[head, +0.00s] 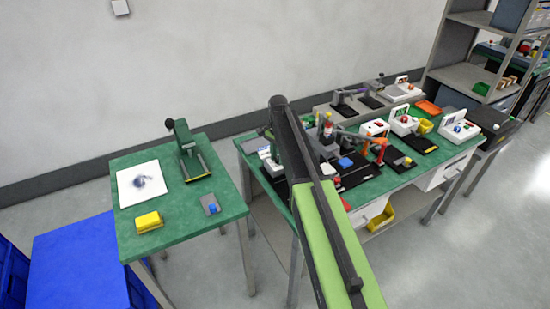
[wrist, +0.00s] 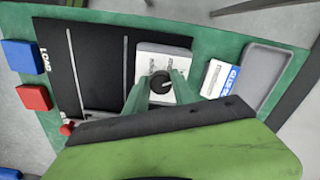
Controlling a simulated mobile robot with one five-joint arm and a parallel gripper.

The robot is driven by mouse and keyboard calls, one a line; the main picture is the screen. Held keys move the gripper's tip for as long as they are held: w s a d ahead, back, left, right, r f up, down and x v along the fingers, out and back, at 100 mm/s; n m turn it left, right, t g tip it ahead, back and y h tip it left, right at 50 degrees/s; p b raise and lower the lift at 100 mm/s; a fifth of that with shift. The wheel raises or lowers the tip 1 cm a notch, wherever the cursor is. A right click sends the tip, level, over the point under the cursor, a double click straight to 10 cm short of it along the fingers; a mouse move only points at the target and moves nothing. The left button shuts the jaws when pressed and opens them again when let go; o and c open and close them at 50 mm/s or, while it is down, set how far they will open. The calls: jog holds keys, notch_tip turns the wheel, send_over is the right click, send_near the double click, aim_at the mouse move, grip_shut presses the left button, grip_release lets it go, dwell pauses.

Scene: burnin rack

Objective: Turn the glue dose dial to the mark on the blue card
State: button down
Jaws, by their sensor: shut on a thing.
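The glue dose dial (wrist: 159,83) is a small dark round knob on a white unit (wrist: 163,60) with printed markings. My gripper (wrist: 161,85) is shut on the dial, one green finger at each side of it. The dial's pointer and scale are too small to read. The blue card (wrist: 220,78), white with a blue strip and printed letters, lies right of the unit; its mark is not legible. In the head view my arm crosses in front of the green bench (head: 386,181), and I cannot make out the gripper, dial or card there.
In the wrist view, a black panel (wrist: 90,70) marked LOAD lies left, with a blue block (wrist: 22,57) and a red block (wrist: 34,97) beyond it. A grey tray (wrist: 268,72) lies right of the card. The head view shows a smaller green table (head: 175,230) at left.

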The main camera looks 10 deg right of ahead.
jog(key=n, duration=0.4)
jog(key=shift+d, duration=0.4)
jog(key=shift+w+n, duration=0.1)
jog(key=shift+n, duration=1.9)
jog(key=c, duration=1.1)
grip_release()
jog(key=shift+o, duration=0.2)
jog(key=shift+a, duration=0.15)
jog(key=shift+r, duration=0.1)
